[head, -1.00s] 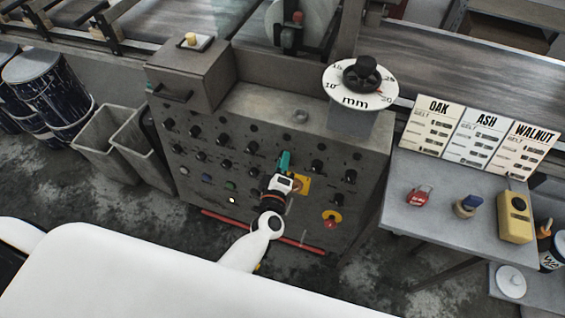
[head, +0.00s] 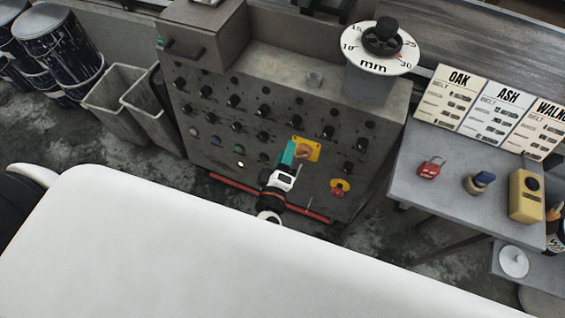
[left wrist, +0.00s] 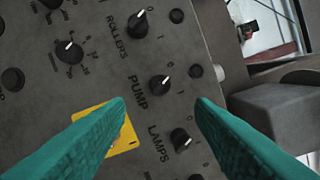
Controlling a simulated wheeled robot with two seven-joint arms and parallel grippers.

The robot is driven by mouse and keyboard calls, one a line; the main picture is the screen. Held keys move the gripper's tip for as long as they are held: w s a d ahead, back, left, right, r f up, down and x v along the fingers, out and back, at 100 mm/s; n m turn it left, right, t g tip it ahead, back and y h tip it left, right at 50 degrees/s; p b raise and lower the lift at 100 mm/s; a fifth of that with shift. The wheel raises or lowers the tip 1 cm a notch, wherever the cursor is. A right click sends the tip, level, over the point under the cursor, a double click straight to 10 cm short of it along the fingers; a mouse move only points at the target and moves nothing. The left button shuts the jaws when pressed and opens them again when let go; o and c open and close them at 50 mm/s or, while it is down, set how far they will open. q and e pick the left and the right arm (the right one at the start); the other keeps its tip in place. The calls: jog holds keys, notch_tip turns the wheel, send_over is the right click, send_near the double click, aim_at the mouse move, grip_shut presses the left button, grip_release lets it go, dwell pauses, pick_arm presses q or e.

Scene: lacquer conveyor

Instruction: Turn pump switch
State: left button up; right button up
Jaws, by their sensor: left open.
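My left gripper (left wrist: 160,106) is open and empty, with teal fingers. In the head view my left gripper (head: 289,153) is in front of the control panel (head: 215,128), beside a yellow plate (head: 306,149). I cannot tell for sure which knob there is the pump switch. My right gripper is not in view.
The rollers knob (left wrist: 139,22) and lamps knob (left wrist: 181,138) flank the pump switch. A red button (head: 338,187) sits lower right on the panel. A side table (head: 425,195) at the right holds a red padlock (head: 430,167) and a yellow box (head: 526,196).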

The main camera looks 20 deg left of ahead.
pick_arm(q)
jog(key=shift+s+d+r, duration=0.15)
jog(key=shift+s, duration=1.3)
jog(key=s+f+m+g+h, duration=0.2)
jog(key=s+f+m+g, duration=0.25)
jog(key=f, duration=0.75)
jog(key=s+f+m+g+h, duration=0.25)
jog(key=s+f+m, duration=0.35)
jog(key=f, duration=0.7)
jog(key=s+a+f+m+g+y, duration=0.1)
jog(key=s+a+f+m+g, duration=0.2)
jog(key=s+f, duration=0.4)
jog(key=s+a+f+m+g+y, duration=0.1)
jog(key=s+a+f+m+g, duration=0.3)
jog(key=s, duration=1)
jog(key=a+f+g, duration=0.2)
jog(key=a+f, duration=0.1)
jog(key=shift+a+y, duration=0.2)
jog(key=shift+y, duration=0.15)
